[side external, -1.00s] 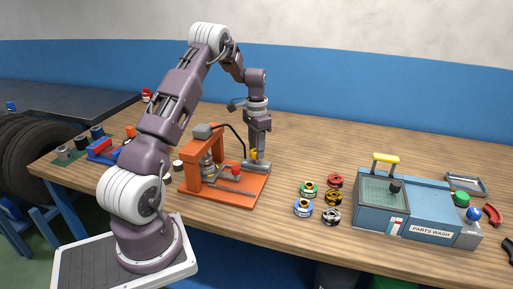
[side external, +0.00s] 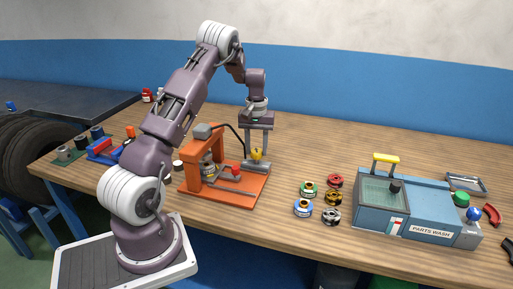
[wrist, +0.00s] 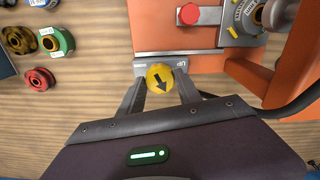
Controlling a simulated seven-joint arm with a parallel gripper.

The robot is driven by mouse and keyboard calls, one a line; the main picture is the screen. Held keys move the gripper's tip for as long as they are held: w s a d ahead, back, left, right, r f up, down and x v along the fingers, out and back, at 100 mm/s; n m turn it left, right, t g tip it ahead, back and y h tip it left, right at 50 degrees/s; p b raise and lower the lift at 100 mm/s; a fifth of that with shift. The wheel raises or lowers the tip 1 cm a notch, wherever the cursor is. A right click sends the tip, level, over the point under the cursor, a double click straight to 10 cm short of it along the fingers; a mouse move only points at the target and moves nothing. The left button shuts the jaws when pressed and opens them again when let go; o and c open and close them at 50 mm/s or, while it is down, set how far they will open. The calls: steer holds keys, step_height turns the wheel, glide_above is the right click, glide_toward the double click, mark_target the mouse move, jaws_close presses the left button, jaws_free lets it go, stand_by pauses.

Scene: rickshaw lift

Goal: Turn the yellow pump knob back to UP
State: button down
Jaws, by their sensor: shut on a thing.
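The yellow pump knob (wrist: 160,77) sits at the end of a grey block on the orange press; it also shows in the side view (side external: 257,154). Its black arrow points down and slightly right in the wrist view, toward my gripper's body. The UP mark (wrist: 181,65) is on the grey block, up and right of the knob, and the arrow does not point at it. My gripper (wrist: 160,84) has a finger on either side of the knob and is shut on it. In the side view my gripper (side external: 257,157) points straight down over the press.
The orange press (side external: 225,197) carries a red button (wrist: 189,14) close to the knob, and a black hose runs near the right finger. Several coloured spools (side external: 333,198) and the blue parts washer (side external: 430,209) stand to the right.

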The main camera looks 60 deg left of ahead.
mark_target(257, 150)
steer(key=n, duration=0.6)
steer(key=shift+n, duration=0.3)
steer(key=n, duration=0.6)
steer(key=shift+r, duration=0.1)
steer(key=shift+n, duration=0.3)
steer(key=c, duration=0.8)
jaws_free()
steer(key=shift+c, duration=0.2)
step_height(257, 150, up, 7)
